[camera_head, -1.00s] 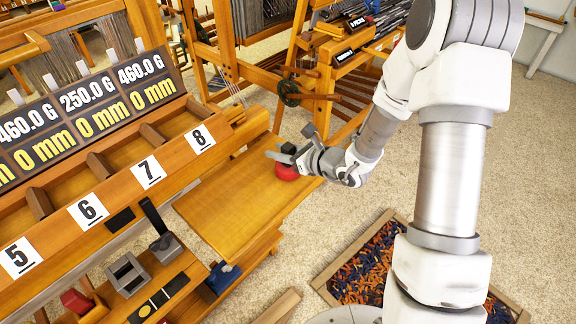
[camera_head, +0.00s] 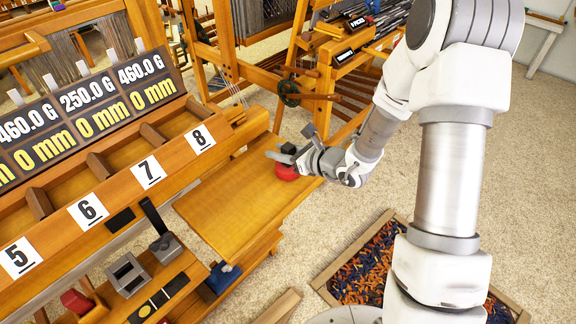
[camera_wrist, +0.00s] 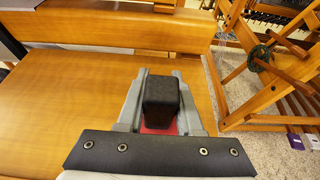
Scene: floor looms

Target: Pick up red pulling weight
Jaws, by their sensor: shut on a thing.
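The red pulling weight (camera_head: 286,172) is at the right edge of the wooden shelf (camera_head: 235,205), mostly below my gripper. Its dark top knob (camera_head: 288,148) stands up between the fingers. In the wrist view the black knob (camera_wrist: 161,101) sits between the two grey fingers of my gripper (camera_wrist: 160,98), with a strip of red under it. My gripper (camera_head: 287,156) is shut on the weight. I cannot tell whether the weight's underside touches the shelf.
A numbered rack (camera_head: 150,172) with empty slots and a weight display (camera_head: 85,110) stands at left. Other metal blocks (camera_head: 128,274) and a red piece (camera_head: 76,301) sit at lower left. A wooden loom frame (camera_head: 325,85) stands behind. A tray of coloured bits (camera_head: 372,262) lies on the floor.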

